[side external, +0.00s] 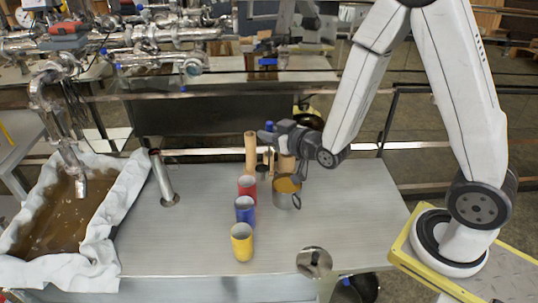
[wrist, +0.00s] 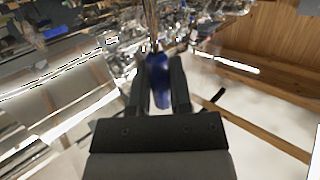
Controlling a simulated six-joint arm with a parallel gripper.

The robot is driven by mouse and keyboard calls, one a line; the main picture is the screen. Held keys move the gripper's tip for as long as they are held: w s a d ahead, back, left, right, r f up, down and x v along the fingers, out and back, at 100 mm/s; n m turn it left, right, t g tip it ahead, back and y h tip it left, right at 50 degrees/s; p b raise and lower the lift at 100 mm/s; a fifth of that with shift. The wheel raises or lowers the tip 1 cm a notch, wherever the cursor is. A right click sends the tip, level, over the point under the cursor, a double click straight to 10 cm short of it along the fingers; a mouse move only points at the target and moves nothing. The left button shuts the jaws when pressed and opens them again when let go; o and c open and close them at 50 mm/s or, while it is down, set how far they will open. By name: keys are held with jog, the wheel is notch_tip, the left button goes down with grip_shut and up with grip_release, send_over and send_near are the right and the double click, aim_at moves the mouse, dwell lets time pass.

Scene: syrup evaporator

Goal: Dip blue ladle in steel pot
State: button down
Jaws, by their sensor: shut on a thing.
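My gripper (side external: 272,133) is shut on the blue ladle (side external: 268,126) above the back of the steel table. In the wrist view the blue ladle (wrist: 160,82) stands between the two fingers of my gripper (wrist: 160,72). Only a small blue part shows in the side view; I cannot make out the ladle's bowl. The steel pot (side external: 283,202) holds amber liquid and stands on the table, below and a little right of my gripper. The pot is not clear in the wrist view.
Red (side external: 247,186), blue (side external: 245,210) and yellow (side external: 242,243) cups stand in a row left of the pot. A wooden cylinder (side external: 250,150) stands behind them. A cloth-lined basin (side external: 113,205) of brown liquid is at the left, beside a metal post (side external: 163,178).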

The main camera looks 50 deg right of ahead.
jog(key=w+d+f+m+g+h, duration=0.1)
jog(key=d+f+m+h, duration=0.3)
jog(key=d, duration=0.7)
notch_tip(320, 180, down, 3)
jog(key=shift+d+r+m+h, duration=0.15)
jog(key=shift+d+m+h, duration=0.15)
jog(key=shift+h, duration=0.7)
jog(key=shift+f, duration=0.3)
notch_tip(320, 180, down, 12)
jog(key=shift+r, duration=0.2)
dwell(0.9)
jog(key=shift+r, duration=0.1)
dwell(1.7)
